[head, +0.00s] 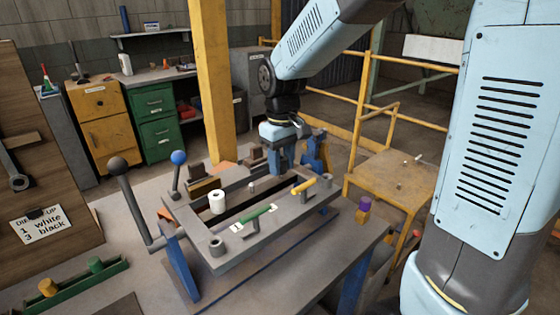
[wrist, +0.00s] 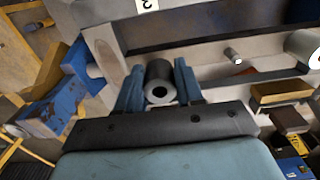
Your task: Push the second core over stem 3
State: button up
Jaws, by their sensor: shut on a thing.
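My gripper (wrist: 157,76) is shut on a black core (wrist: 158,72), a dark cylinder with a pale ring around its end hole. In the head view my gripper (head: 283,157) is low at the far side of the grey die frame (head: 180,222), and the core is hidden there. Stem 3 is not visible, so I cannot tell whether the core is around it. A bare short stem (head: 252,187) stands in the middle; it also shows in the wrist view (wrist: 232,54). A white core (head: 217,203) stands at the left, partly visible in the wrist view (wrist: 316,58).
Levers with black (head: 116,165) and blue (head: 178,157) knobs rise at left. A blue vise-like part (head: 315,152) is close right of my gripper. A green tray (head: 72,287) holds yellow and green pieces.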

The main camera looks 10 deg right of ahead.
jog(key=shift+f, duration=0.9)
dwell(0.3)
jog(key=o, duration=1.1)
notch_tip(320, 180, up, 14)
jog(key=shift+f, duration=0.2)
jog(key=s+d+m+t, duration=0.2)
jog(key=s+d, duration=0.3)
jog(key=s+d+m+t, duration=0.1)
jog(key=s+d+m, duration=0.1)
jog(key=s+d, duration=0.3)
jog(key=s+d+m+t, duration=0.2)
jog(key=s+d, duration=0.3)
jog(key=s, duration=0.1)
jog(key=shift+s+d+f+m+t, duration=0.3)
jog(key=shift+f+m, duration=0.1)
